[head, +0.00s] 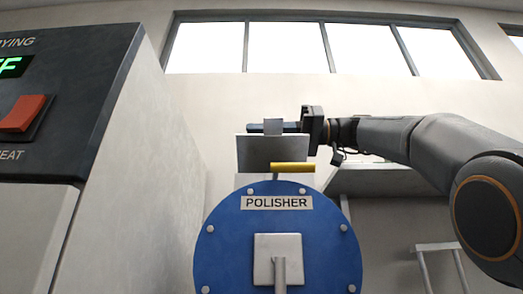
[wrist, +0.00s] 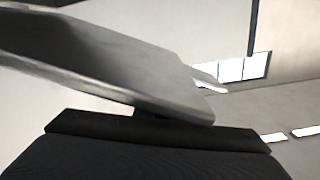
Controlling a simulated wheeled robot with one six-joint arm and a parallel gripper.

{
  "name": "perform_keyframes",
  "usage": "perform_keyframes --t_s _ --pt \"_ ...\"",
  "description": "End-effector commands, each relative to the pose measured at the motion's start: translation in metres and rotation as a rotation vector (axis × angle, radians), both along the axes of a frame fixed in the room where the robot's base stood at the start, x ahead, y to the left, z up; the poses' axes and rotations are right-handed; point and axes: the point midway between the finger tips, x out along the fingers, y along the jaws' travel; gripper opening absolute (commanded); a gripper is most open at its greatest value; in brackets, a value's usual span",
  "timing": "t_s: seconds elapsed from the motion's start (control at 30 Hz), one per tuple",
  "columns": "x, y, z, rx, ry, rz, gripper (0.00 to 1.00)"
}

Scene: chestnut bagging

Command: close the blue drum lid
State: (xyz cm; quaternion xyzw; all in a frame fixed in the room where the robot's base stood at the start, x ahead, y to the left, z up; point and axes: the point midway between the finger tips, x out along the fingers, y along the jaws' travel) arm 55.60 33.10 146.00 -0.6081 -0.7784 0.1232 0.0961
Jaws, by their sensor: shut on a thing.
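The blue drum (head: 215,250) labelled POLISHER faces me in the lower middle of the head view. Its grey lid (head: 272,153) stands raised above the drum's top, with a small grey tab (head: 272,126) at its upper edge. My gripper (head: 275,127) reaches in from the right and is shut on that tab. In the wrist view a large grey plate, which looks like the lid (wrist: 110,65), slants across above the dark gripper body (wrist: 150,155). The drum's opening is hidden, and the fingertips are hard to make out in the wrist view.
A yellow bar (head: 292,168) sits on top of the drum, below the lid. A grey machine (head: 120,190) with a dark panel and red switch (head: 24,113) fills the left. A grey shelf or hood (head: 375,180) is behind my arm at right.

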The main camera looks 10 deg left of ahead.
Motion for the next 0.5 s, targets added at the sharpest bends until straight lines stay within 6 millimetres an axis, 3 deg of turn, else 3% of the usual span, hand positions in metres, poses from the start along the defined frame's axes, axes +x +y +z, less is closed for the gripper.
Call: perform_keyframes --t_s 0.03,0.5 --pt "-0.003 -0.001 -0.01 0.006 -0.027 0.001 0.0" --pt "-0.029 -0.008 -0.052 0.07 -0.283 0.001 0.0"
